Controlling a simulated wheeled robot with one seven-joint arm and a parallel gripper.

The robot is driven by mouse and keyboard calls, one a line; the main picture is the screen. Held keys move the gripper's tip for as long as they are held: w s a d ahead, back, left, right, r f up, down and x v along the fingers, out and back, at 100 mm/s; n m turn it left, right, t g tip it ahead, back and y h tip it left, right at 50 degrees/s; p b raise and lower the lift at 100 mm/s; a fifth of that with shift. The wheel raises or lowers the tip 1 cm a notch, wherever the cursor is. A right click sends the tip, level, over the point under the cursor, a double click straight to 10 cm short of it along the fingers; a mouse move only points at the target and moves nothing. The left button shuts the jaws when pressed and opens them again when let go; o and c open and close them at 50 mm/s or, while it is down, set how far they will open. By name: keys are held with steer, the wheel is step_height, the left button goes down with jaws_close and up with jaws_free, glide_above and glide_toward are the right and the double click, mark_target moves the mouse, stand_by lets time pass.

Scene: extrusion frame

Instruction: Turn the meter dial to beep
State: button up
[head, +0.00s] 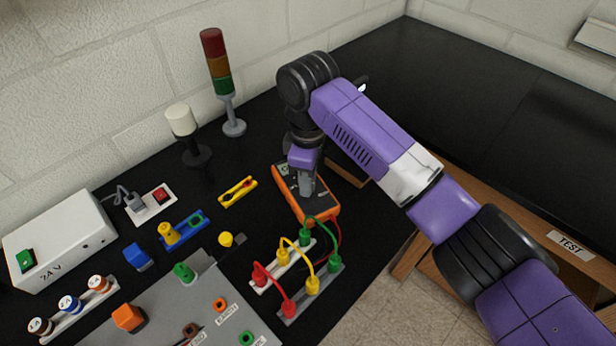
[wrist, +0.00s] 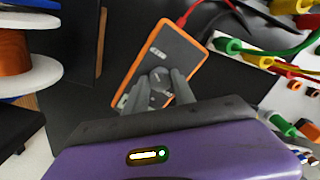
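The meter (head: 319,205) is an orange-edged handheld unit with a dark grey face, lying on the black bench. In the wrist view the meter (wrist: 190,52) lies at a slant, with its round grey dial (wrist: 160,78) near its lower end. My gripper (head: 306,187) points down over the meter and hides the dial in the head view. In the wrist view my gripper (wrist: 160,82) has one finger on each side of the dial. Whether the fingers touch it is not clear. The dial's marking and the display reading are too small to tell.
Red and black leads run from the meter to the jack strips (head: 311,291), which carry yellow, green and red plugs. A yellow holder (head: 238,191), a signal tower (head: 217,75) and a white power box (head: 60,240) stand to the left. The bench behind my arm is clear.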

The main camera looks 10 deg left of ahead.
steer(key=o, duration=0.3)
steer(key=shift+o, duration=0.2)
steer(key=shift+r+b, duration=0.6)
steer(key=shift+r, duration=3.3)
